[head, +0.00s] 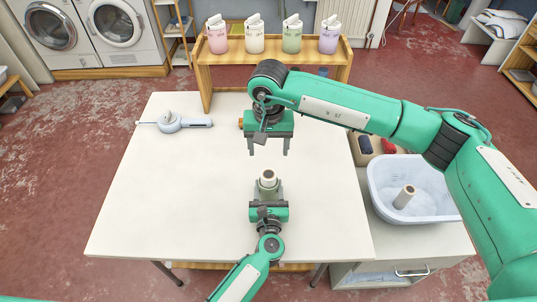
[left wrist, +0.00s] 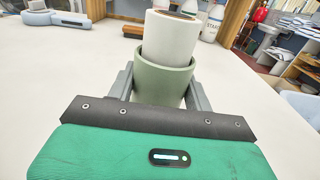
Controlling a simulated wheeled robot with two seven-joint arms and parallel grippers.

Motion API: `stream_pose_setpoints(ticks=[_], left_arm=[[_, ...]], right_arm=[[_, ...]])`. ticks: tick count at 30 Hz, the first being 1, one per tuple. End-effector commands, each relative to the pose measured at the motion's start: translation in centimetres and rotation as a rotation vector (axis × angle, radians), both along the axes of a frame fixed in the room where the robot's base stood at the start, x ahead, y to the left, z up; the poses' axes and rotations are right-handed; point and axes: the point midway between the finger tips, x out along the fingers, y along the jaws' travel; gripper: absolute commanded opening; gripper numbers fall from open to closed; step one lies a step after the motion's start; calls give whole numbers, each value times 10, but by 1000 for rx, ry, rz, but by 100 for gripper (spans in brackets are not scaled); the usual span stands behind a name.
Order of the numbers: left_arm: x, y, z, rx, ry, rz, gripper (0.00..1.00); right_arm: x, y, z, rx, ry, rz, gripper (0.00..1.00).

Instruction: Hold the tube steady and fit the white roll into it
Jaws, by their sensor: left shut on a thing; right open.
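The pale green tube (head: 268,191) stands upright near the front middle of the table. My left gripper (head: 267,196) is shut around it; in the left wrist view the fingers press both sides of the tube (left wrist: 163,83). The white roll (head: 268,178) sits with its lower end inside the tube's mouth and much of it sticks out above the rim. It also shows in the left wrist view (left wrist: 170,36), roughly upright. How deep it reaches is hidden by the tube wall. My right gripper (head: 268,151) is open and empty, beyond the roll, fingers pointing down.
A pale blue and white device (head: 172,122) lies at the table's back left. A wooden shelf (head: 300,60) with several bottles stands behind the table. A white tub (head: 385,200) at the right holds another roll (head: 404,197).

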Motion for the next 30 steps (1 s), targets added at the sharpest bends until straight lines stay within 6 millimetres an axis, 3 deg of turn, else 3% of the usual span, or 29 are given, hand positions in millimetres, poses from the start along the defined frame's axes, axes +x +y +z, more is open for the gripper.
stream_pose_setpoints(ticks=[14, 15, 18, 30], left_arm=[[0, 0, 0, 0, 0, 0, 24], [0, 0, 0, 0, 0, 0, 57], [0, 0, 0, 0, 0, 0, 77], [-7, 0, -1, 0, 1, 0, 77]], right_arm=[[0, 0, 5, 0, 1, 1, 66], [0, 0, 5, 0, 1, 0, 66], [0, 0, 5, 0, 1, 1, 66], [0, 0, 5, 0, 1, 1, 66]])
